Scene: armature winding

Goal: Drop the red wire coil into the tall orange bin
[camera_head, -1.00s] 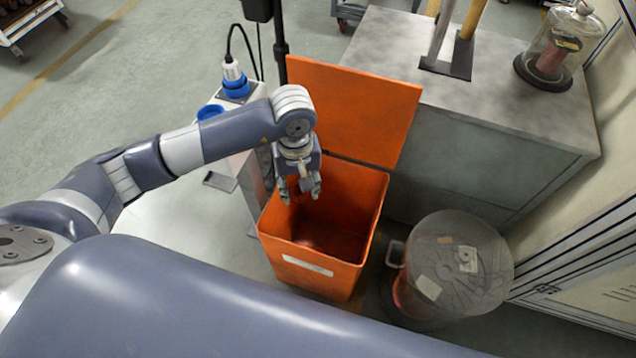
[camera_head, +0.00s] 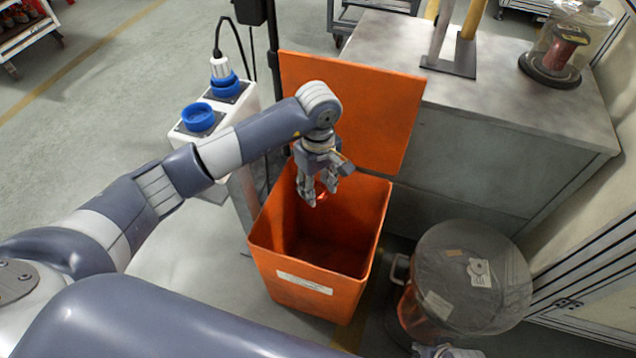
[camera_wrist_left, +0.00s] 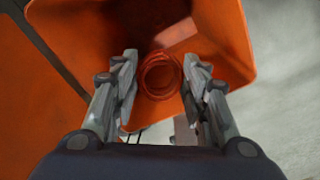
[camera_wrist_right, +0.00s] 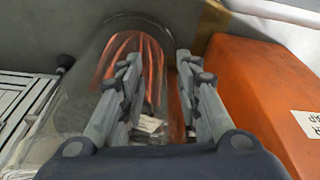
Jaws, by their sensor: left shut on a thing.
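My left gripper also shows in the head view (camera_head: 321,192), shut on the coil and pointing down over the back part of the tall orange bin (camera_head: 308,285). The coil is mostly hidden by the fingers there. The bin's lid (camera_head: 350,105) stands open at the back, and the orange bin walls show behind the coil in the left wrist view. My right gripper (camera_wrist_right: 158,75) has its fingers apart with nothing between them.
A lidded clear drum (camera_head: 468,285) with red wire inside stands right of the bin. It fills much of the right wrist view. A grey cabinet (camera_head: 480,150) stands behind, with a glass jar (camera_head: 566,45) on top. A white post with blue sockets (camera_head: 198,118) is left of the bin.

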